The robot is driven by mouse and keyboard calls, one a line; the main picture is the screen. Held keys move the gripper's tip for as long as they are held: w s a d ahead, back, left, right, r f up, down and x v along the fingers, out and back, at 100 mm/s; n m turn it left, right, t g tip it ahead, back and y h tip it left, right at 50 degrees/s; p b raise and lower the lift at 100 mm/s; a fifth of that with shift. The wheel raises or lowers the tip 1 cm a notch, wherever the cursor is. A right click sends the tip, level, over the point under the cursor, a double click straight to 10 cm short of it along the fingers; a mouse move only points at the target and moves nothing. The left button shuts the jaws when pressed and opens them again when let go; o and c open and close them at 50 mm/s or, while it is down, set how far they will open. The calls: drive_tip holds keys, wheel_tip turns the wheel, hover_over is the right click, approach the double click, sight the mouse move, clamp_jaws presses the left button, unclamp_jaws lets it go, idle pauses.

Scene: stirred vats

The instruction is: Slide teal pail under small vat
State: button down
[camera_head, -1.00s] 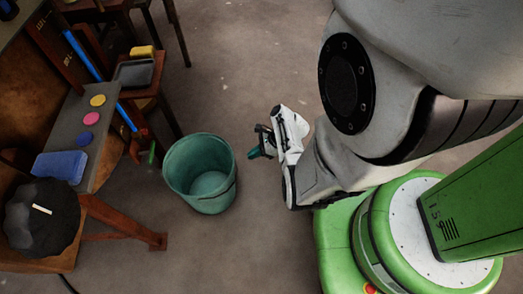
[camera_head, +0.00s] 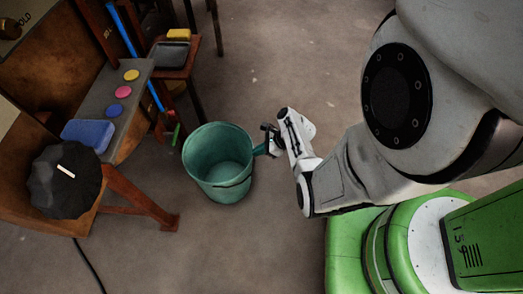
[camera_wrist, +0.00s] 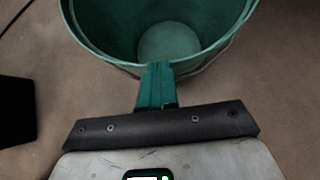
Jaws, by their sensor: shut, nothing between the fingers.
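The teal pail (camera_head: 225,192) stands upright and open on the brown floor, right of the wooden stand's leg. It looks empty. In the wrist view its near wall and rim (camera_wrist: 105,65) fill the top. My gripper (camera_head: 258,149) is shut and empty, with its teal fingers (camera_wrist: 158,75) pointing at the pail's right side. The fingertips overlap the rim in the wrist view and are at or very near the wall; I cannot tell whether they touch. I cannot clearly make out a small vat.
A small table (camera_head: 183,60) with a tray stands behind. Open floor lies beyond and in front of the pail.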

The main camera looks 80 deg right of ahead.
drive_tip(key=w+a, duration=0.2)
drive_tip(key=w, duration=2)
drive_tip(key=shift+w+a, duration=0.25)
drive_tip(key=shift+a, duration=0.05)
